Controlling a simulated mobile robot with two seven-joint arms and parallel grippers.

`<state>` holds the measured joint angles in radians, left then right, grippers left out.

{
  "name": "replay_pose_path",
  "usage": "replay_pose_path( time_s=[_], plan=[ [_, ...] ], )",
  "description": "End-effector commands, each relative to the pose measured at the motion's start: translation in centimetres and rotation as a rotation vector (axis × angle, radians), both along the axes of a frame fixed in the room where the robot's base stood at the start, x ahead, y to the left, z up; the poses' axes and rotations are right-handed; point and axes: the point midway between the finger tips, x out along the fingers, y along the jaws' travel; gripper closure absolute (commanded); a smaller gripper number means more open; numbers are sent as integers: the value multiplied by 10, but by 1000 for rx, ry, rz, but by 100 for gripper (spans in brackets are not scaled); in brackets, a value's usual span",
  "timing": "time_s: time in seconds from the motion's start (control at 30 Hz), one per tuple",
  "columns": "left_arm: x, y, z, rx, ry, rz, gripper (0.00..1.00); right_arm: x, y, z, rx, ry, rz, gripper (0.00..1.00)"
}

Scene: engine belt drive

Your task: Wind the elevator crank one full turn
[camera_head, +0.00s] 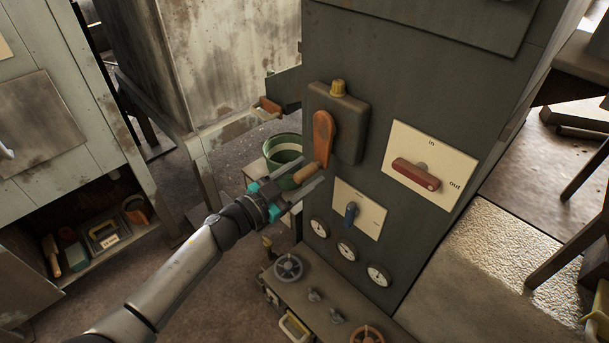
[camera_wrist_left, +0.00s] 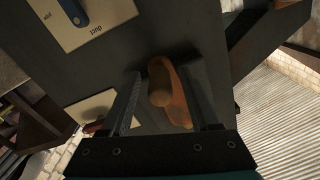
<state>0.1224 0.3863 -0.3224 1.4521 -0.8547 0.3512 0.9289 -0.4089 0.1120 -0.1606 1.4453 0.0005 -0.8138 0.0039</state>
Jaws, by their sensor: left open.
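The elevator crank has an orange arm (camera_head: 323,136) on a dark box (camera_head: 350,115) with a yellow knob on top, on the face of a dark green cabinet. The arm hangs down from its pivot, and a wooden handle (camera_head: 305,173) sticks out at its lower end. My left gripper (camera_head: 303,182) is open, with its fingers reaching around the handle. In the left wrist view the handle's round end (camera_wrist_left: 160,95) lies between the two fingers, with gaps showing on both sides. My right gripper is in neither view.
A red in/out lever (camera_head: 416,174) and a blue switch (camera_head: 351,213) sit on pale plates beside the crank. Several gauges (camera_head: 347,250) line the cabinet below. A ledge with a handwheel (camera_head: 288,267) is lower down. A green bucket (camera_head: 283,152) stands behind my gripper.

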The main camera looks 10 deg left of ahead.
Motion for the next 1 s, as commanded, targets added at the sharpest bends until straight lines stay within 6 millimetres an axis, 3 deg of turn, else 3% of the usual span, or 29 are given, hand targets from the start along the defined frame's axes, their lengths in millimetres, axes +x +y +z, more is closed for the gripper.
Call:
replay_pose_path(
  time_s=[0.3, 0.83, 1.0],
  plan=[
    [1, -1, 0, -1, -1, 0, 39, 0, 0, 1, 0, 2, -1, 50],
    [1, -1, 0, -1, -1, 0, 99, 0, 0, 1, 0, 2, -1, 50],
    [1, -1, 0, -1, -1, 0, 100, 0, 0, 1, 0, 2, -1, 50]
  ],
)
